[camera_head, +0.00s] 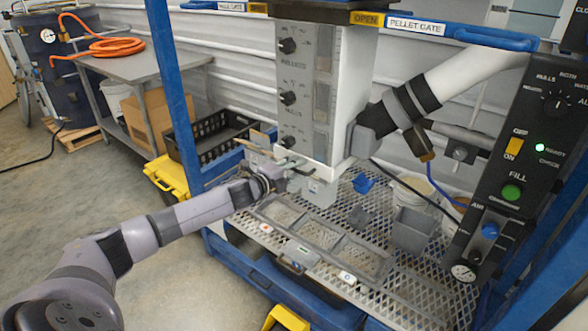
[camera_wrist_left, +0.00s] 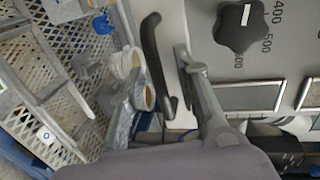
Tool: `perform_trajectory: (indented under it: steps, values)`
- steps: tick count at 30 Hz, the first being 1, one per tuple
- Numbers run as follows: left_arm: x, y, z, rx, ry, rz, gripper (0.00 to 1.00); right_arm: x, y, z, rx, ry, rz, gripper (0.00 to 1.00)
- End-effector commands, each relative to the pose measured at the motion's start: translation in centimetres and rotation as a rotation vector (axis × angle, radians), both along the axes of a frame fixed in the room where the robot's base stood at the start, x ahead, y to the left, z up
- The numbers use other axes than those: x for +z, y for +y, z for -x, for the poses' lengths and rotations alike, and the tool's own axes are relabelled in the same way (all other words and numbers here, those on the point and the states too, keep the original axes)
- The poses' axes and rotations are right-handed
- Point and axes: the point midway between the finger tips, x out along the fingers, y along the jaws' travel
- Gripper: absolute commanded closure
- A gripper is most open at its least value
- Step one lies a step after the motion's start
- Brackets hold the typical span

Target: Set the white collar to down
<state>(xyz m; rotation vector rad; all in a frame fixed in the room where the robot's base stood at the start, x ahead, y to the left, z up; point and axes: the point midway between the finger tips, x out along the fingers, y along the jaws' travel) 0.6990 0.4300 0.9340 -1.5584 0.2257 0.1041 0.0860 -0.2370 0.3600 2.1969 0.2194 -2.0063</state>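The tall white and grey hopper (camera_head: 353,85) stands at the upper middle of the head view, with black knobs on its front. I cannot tell for sure which part is the white collar. In the left wrist view a white strip (camera_wrist_left: 176,18) with a black bar handle (camera_wrist_left: 152,50) runs beside the grey knob panel. My left gripper (camera_head: 285,172) is at the hopper's lower end. In the left wrist view my left gripper (camera_wrist_left: 158,75) has its fingers apart, one on either side of the handle; contact is unclear. My right gripper is not in view.
A perforated metal bench (camera_head: 400,285) lies below, with a grey tray frame (camera_head: 340,255) and grey bins (camera_head: 412,232). A black control box (camera_head: 535,130) and a white banded tube (camera_head: 468,78) are at right. A blue post (camera_head: 172,85) stands at left.

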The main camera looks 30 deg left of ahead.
Motion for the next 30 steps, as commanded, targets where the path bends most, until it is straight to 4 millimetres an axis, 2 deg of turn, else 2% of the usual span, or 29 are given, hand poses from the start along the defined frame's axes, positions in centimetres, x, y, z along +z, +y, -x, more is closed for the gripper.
perform_trajectory:
  steps: [6,19,30]
  values:
    - [-0.04,0.0,0.01,0.0,0.0,0.0,0.71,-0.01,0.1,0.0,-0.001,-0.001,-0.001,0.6]
    - [-0.04,0.01,0.03,0.0,0.001,0.0,1.0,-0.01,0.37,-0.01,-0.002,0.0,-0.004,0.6]
    - [-0.06,0.02,0.04,0.0,0.001,0.0,1.0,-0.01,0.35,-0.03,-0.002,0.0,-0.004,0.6]
